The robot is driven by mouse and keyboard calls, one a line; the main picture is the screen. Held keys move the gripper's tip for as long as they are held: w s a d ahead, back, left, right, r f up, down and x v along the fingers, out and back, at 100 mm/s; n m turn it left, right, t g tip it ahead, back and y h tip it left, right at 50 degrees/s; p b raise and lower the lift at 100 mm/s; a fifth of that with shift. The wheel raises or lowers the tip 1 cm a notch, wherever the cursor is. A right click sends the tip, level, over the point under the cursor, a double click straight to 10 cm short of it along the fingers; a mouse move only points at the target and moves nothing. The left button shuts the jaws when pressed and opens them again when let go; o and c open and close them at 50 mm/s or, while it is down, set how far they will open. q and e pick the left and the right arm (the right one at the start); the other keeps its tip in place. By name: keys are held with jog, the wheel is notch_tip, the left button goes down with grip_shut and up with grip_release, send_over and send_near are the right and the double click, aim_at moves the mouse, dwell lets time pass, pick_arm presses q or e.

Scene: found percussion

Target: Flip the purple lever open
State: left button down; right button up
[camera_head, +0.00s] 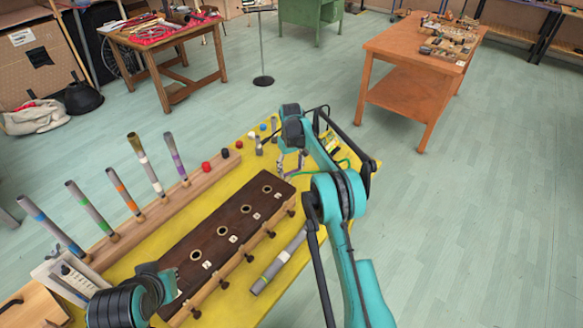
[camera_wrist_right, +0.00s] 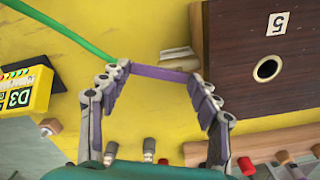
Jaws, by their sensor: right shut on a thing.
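My right gripper (camera_head: 288,165) is low over the far right end of the yellow table, beyond the dark brown box (camera_head: 170,256). In the right wrist view its two fingers (camera_wrist_right: 160,73) are apart, with a short purple bar (camera_wrist_right: 155,72) spanning their tips. It is shut on this bar; I cannot tell for sure that it is the purple lever. A tube with a purple band (camera_head: 175,155) stands in the wooden rail at the left, away from both grippers. My left gripper (camera_head: 165,284) is at the lower left by the box's near end; its fingers are unclear.
The box has several round holes in its top; one is marked 5 (camera_wrist_right: 266,70). Pegs line its side. A grey tube (camera_head: 278,265) lies on the yellow table (camera_head: 235,290). A green cable (camera_wrist_right: 70,30) passes near the right fingertips. Several upright tubes stand in the rail (camera_head: 125,232).

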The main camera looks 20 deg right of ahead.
jog(key=shift+w+a+n+p, duration=0.15)
jog(key=shift+w+n+p, duration=0.1)
jog(key=shift+n, duration=0.9)
jog(key=shift+w+a+n+p, duration=0.1)
jog(key=shift+w+n+p, duration=0.15)
jog(key=shift+n, duration=0.9)
jog(key=o, duration=1.2)
jog(key=shift+r, duration=0.1)
jog(key=shift+r, duration=3.85)
jog(key=shift+r, duration=0.1)
